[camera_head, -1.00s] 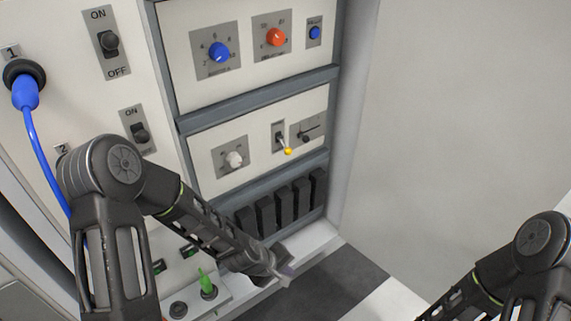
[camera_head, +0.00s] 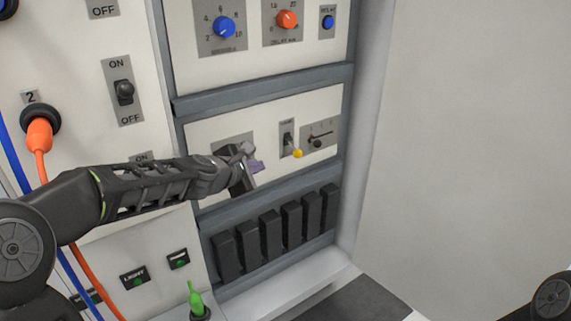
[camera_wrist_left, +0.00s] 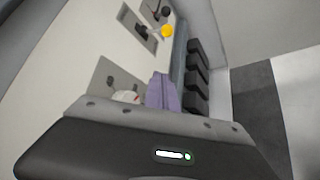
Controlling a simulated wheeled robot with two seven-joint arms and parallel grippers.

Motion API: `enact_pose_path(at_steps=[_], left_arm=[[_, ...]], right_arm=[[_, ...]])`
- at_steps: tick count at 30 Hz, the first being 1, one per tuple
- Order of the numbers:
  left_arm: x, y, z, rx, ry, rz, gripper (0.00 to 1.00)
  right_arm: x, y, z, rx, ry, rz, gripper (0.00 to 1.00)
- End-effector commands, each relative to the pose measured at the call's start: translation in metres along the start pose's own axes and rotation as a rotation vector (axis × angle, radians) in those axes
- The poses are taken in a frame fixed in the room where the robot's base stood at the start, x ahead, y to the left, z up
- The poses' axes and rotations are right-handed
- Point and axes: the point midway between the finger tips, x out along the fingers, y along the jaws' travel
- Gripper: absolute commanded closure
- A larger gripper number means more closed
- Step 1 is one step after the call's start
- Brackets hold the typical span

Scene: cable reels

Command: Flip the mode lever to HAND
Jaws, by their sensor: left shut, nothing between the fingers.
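The mode lever (camera_head: 297,153) is a short metal stick with a yellow ball tip. It sits on a small grey plate (camera_head: 287,139) in the middle panel row, and its tip hangs down toward the lower right. In the left wrist view the yellow tip (camera_wrist_left: 167,31) shows near the top. The plate's lettering is too small to read. My left gripper (camera_head: 257,167) is shut and empty, in front of the white knob's plate, left of the lever and apart from it. Its purple fingertips (camera_wrist_left: 161,92) point toward the lever's side. My right gripper is out of view.
A white knob (camera_wrist_left: 126,97) is partly hidden behind my left gripper. A black pointer dial (camera_head: 318,142) sits right of the lever. Black blocks (camera_head: 272,238) line the row below. Blue (camera_head: 224,27) and orange (camera_head: 287,19) knobs are above. Open room lies in front of the right wall.

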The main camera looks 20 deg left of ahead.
Motion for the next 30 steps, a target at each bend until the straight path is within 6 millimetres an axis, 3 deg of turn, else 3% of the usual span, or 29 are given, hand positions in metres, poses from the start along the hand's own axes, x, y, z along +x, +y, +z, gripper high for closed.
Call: enact_pose_path(at_steps=[11, 17, 26, 30], left_arm=[[0.011, 0.0, 0.0, 0.001, 0.0, -0.003, 1.0], [0.039, -0.001, 0.002, 0.0, -0.002, -0.006, 1.0], [0.101, -0.001, 0.001, 0.002, 0.0, -0.004, 1.0], [0.104, 0.001, 0.025, 0.006, -0.002, -0.003, 1.0]], right_arm=[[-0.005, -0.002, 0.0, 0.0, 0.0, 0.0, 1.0], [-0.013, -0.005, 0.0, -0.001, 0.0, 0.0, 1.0], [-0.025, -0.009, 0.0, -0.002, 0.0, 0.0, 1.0], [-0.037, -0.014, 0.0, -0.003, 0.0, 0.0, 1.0]])
